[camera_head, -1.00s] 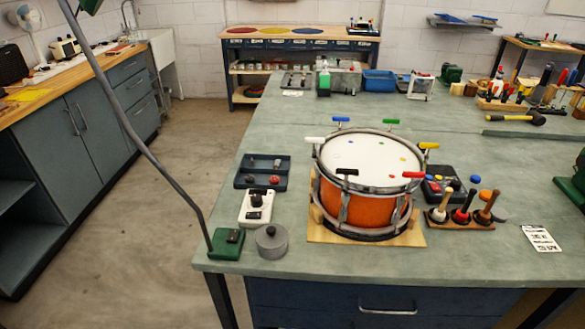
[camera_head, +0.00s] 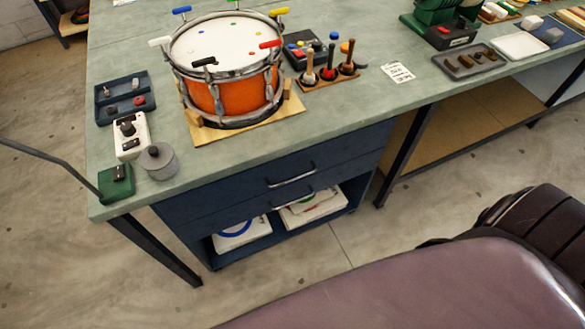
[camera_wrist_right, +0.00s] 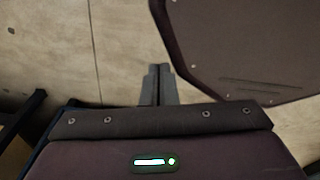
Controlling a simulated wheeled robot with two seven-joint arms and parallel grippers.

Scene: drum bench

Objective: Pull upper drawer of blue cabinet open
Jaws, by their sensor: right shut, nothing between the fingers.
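The blue cabinet (camera_head: 215,203) stands under the front of the green bench. Its upper drawer (camera_head: 230,184) has a silver bar handle (camera_head: 291,179) and looks shut. A lower drawer front with its own handle (camera_head: 295,200) lies just below, above an open shelf. In the right wrist view my right gripper (camera_wrist_right: 160,70) is shut and empty, over bare floor. It does not show in the head view, where a dark part of my body fills the lower right, apart from the cabinet. My left gripper is not in view.
An orange drum (camera_head: 228,95) with coloured clamps stands on the bench above the cabinet. A grey pot (camera_head: 158,162) is near the bench's front left corner. A dark bench leg (camera_head: 405,155) stands right of the cabinet. The floor (camera_head: 320,255) before the cabinet is clear.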

